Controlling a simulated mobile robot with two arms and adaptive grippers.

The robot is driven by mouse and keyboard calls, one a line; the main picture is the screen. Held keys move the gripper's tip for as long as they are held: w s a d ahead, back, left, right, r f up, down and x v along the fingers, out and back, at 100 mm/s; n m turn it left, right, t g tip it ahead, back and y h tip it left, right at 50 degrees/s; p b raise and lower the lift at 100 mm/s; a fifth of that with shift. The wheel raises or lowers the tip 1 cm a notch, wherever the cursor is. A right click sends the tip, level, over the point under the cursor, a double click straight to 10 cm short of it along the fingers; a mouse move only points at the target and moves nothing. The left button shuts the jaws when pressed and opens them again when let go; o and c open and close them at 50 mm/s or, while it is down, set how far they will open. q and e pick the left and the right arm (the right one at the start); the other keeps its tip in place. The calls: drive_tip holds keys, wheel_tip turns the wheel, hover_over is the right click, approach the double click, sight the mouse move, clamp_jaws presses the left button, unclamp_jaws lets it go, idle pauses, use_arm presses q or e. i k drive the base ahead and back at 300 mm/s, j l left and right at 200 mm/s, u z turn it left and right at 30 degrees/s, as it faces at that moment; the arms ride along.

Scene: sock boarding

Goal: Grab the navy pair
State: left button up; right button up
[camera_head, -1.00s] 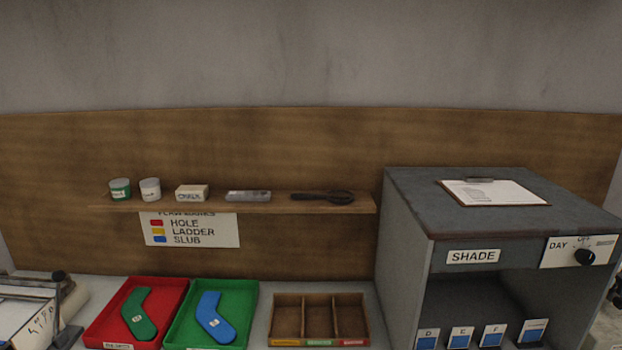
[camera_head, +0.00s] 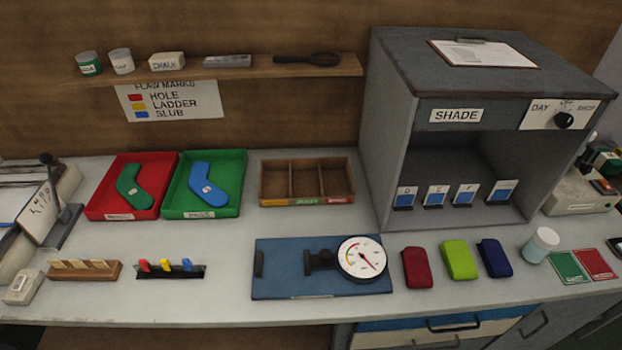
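The navy pair (camera_head: 494,258) appears as a small dark blue folded bundle on the grey worktop, right of centre. It lies at the right end of a short row, beside a lime green bundle (camera_head: 459,260) and a dark red bundle (camera_head: 416,268). The three lie apart from each other. A white-lidded jar (camera_head: 540,245) stands just to its right. Neither of my grippers shows in the head view.
A blue board with a dial gauge (camera_head: 361,259) lies left of the bundles. The grey SHADE cabinet (camera_head: 400,150) stands behind them. A red tray (camera_head: 103,206), a green tray (camera_head: 236,190) and a wooden divided box (camera_head: 264,185) sit further left. Worktop in front of the bundles is clear.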

sight(498, 266)
drive_tip(key=z, duration=1.5)
drive_tip(key=i+l+u, duration=0.2)
drive_tip(key=l, duration=0.35)
drive_tip(key=i+l+u, duration=0.15)
drive_tip(key=l, duration=0.45)
drive_tip(key=i+l+u, duration=0.2)
drive_tip(key=l, duration=0.4)
drive_tip(key=l+u, duration=0.15)
drive_tip(key=l, duration=0.45)
